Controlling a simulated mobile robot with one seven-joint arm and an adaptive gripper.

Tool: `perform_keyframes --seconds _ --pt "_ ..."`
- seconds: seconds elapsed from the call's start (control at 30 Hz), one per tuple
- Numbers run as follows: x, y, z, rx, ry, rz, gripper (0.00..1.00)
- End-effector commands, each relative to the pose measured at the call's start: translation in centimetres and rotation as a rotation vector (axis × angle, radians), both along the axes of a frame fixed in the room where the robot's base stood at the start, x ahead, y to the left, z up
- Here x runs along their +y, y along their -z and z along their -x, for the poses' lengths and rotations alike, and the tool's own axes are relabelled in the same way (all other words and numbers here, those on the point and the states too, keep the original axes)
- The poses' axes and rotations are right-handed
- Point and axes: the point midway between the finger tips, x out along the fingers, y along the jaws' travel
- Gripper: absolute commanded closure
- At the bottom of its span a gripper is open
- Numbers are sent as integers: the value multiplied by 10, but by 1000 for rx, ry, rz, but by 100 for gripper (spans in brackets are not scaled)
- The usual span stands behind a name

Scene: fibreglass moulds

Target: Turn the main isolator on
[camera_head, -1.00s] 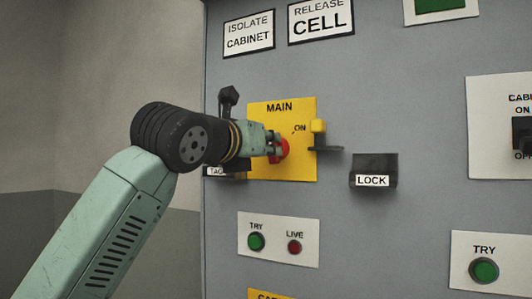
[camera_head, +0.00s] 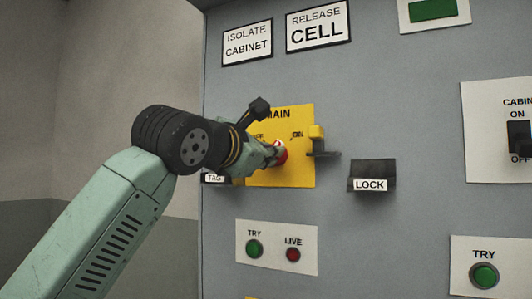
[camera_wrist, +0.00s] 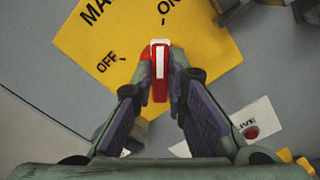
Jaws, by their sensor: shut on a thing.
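The main isolator is a yellow plate (camera_head: 295,170) marked MAIN, OFF and ON on the grey cabinet, with a red rotary handle (camera_head: 281,153) on it. My gripper (camera_head: 275,154) is shut on the handle. In the wrist view the handle (camera_wrist: 160,70) shows a white stripe between the fingertips of my gripper (camera_wrist: 161,72). The plate (camera_wrist: 205,45) looks tilted there, and the handle's long side appears to line up with the ON mark. The OFF mark lies to the left of it. The handle's base is partly hidden by my fingers.
A yellow block on a dark bracket (camera_head: 322,154) juts out right of the plate. A LOCK holder (camera_head: 372,174) and TAG holder (camera_head: 213,178) stick out nearby. A TRY/LIVE panel (camera_head: 276,262) with green and red buttons is below. A CABINET switch (camera_head: 519,138) is at right.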

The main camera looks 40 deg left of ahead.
Motion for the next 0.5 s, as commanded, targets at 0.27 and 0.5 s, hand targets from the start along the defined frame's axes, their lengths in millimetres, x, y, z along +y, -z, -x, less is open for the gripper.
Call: perform_keyframes --seconds 0.27,0.5 --pt "0 0 0 17 0 -71 100" --pt "-1 0 0 20 0 -83 100"
